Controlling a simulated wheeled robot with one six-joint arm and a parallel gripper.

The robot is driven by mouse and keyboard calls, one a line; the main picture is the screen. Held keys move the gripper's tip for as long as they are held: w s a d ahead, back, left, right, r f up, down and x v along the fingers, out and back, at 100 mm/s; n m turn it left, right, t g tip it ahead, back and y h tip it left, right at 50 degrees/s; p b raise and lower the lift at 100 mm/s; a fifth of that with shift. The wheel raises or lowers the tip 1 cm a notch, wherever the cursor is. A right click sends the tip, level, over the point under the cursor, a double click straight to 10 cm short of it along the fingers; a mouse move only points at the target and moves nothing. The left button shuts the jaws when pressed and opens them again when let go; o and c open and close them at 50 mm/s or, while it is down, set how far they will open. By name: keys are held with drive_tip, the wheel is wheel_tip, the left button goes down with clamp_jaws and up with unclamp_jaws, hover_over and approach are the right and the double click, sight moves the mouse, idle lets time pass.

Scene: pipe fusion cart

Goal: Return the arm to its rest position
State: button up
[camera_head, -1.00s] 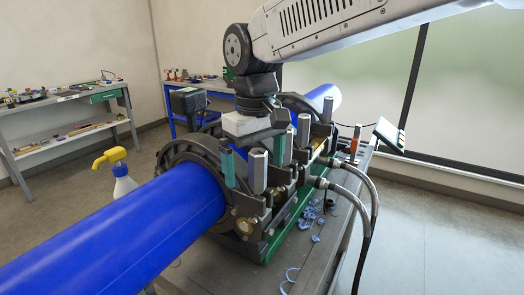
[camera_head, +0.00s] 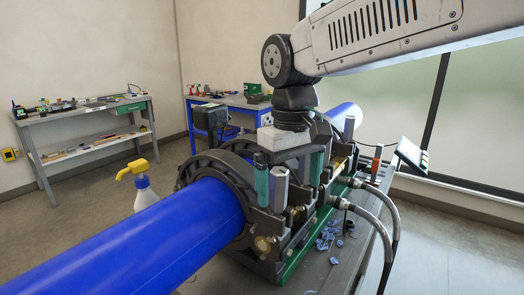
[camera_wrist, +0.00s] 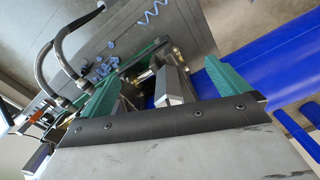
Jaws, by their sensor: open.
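My gripper (camera_head: 289,192) hangs at the end of my arm over the pipe fusion machine (camera_head: 205,165). In the wrist view, my gripper (camera_wrist: 162,72) has its two teal fingers spread wide apart, with nothing clamped between them. A grey hexagonal clamp nut (camera_head: 279,188) stands close to the near finger in the head view. This nut also shows between the fingers in the wrist view (camera_wrist: 172,85); I cannot tell whether a finger touches it. My arm reaches in from the upper right. Part of the machine is hidden behind my gripper.
A blue pipe (camera_head: 150,240) runs through the machine. Two hoses (camera_head: 375,210) curve on the right. Blue shavings (camera_head: 328,238) lie on the cart. A grey bench (camera_head: 85,115) and blue bench (camera_head: 235,101) are behind. Air above the machine's left side is free.

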drive_tip(key=s+d+f+m+t, duration=0.1)
drive_tip(key=s+d+f+m, duration=0.2)
drive_tip(key=s+d, duration=0.6)
drive_tip(key=s+d+f+m, duration=0.3)
drive_tip(key=s+d+f, duration=0.1)
drive_tip(key=s+d, duration=0.4)
drive_tip(key=shift+s+d+t, duration=0.4)
drive_tip(key=shift+d, duration=0.7)
